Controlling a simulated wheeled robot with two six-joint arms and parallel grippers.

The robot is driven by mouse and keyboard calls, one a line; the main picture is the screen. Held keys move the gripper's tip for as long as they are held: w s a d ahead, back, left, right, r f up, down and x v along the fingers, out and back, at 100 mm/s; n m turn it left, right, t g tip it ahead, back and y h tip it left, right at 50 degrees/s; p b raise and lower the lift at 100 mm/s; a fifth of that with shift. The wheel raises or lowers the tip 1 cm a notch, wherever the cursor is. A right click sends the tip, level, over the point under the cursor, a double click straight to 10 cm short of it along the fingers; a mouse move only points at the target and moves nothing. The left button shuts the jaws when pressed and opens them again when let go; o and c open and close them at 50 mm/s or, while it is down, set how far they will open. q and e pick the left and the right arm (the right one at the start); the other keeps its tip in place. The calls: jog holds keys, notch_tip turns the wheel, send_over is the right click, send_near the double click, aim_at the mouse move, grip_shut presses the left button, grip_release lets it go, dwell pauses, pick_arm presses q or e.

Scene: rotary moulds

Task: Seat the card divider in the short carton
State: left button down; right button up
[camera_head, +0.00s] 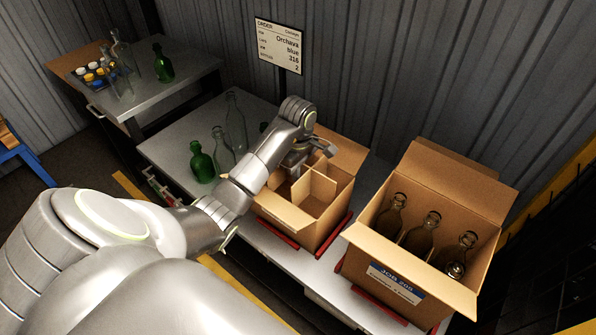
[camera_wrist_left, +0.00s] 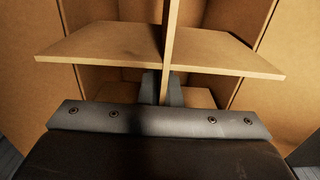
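The short carton (camera_head: 283,216) stands open on the bench, in the middle of the head view. The card divider (camera_head: 317,192), crossed brown panels, is in its mouth, with its top edges near the rim. It also fills the upper part of the left wrist view (camera_wrist_left: 215,52). I cannot tell whether it rests on the carton floor. My left gripper (camera_head: 297,165) reaches down over the carton. In the left wrist view its two dark fingers (camera_wrist_left: 162,88) lie close on either side of one divider panel, shut on it. My right gripper is not in view.
A tall carton (camera_head: 375,254) with several brown bottles stands to the right. Green (camera_head: 202,162) and clear (camera_head: 236,122) bottles stand on the bench (camera_head: 170,148) to the left. A side table (camera_head: 180,80) holds more bottles. A corrugated wall with an order sign (camera_head: 279,46) is behind.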

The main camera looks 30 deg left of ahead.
pick_arm(q)
jog(key=shift+f+b, duration=2.45)
jog(key=shift+f, duration=0.4)
jog(key=shift+s+r, duration=0.1)
jog(key=shift+r, duration=0.2)
jog(key=c, duration=1.2)
grip_release()
jog(key=shift+o, duration=0.2)
jog(key=shift+p, duration=0.3)
jog(key=shift+r+p, duration=1.85)
jog(key=shift+r, duration=0.85)
notch_tip(320, 180, up, 4)
jog(key=p, duration=0.4)
jog(key=shift+r+p, duration=0.25)
jog(key=shift+p, duration=0.05)
